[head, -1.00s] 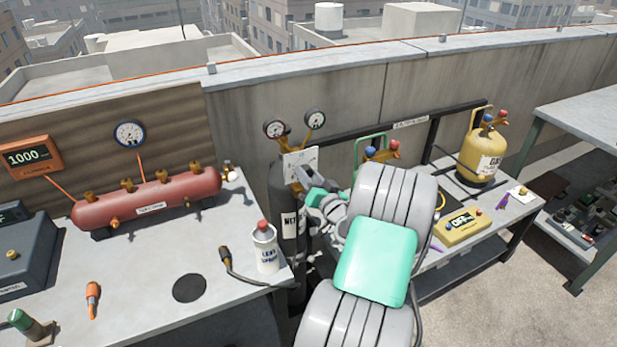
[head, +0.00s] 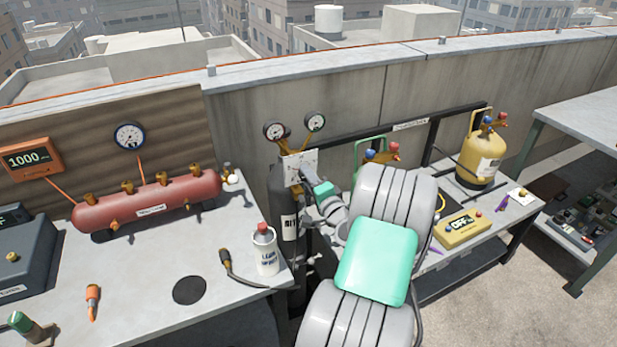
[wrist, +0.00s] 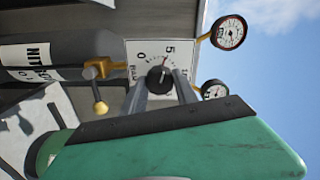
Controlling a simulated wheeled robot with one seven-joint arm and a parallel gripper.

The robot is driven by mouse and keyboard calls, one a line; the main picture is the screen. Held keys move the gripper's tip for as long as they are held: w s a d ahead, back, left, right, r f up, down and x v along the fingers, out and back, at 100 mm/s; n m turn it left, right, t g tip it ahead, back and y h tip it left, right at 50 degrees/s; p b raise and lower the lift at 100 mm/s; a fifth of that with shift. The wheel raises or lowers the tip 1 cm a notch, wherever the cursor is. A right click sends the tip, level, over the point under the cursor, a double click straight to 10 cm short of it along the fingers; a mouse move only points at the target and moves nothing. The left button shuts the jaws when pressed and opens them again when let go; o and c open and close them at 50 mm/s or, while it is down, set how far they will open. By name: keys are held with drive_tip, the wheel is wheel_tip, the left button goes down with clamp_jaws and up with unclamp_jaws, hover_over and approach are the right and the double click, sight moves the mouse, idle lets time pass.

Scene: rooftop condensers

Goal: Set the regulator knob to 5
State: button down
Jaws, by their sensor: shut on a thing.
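The regulator plate (head: 293,162) is a white panel on top of the dark nitrogen cylinder (head: 283,200), below two round gauges. In the wrist view the plate (wrist: 133,52) shows a 0, a 5 and part of other lettering that my fingers hide. The black regulator knob (wrist: 158,77) sits on it between my fingertips. A thin red mark on the knob's side points roughly toward the 5; I cannot tell if it lines up exactly. My gripper (wrist: 162,88) is shut on the knob. In the head view my gripper (head: 306,181) reaches the plate, and the knob is hidden.
A red manifold (head: 150,200) lies behind. A yellow box reading OFF (head: 462,230) and a yellow gas cylinder (head: 480,155) are on the right bench.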

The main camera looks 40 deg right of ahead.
drive_tip(key=shift+m, duration=0.6)
drive_tip(key=c, duration=0.9)
unclamp_jaws()
drive_tip(key=shift+c, duration=0.2)
drive_tip(key=b+v, duration=0.1)
drive_tip(key=v, duration=0.6)
drive_tip(key=shift+s+a, duration=0.2)
drive_tip(key=shift+s, duration=0.2)
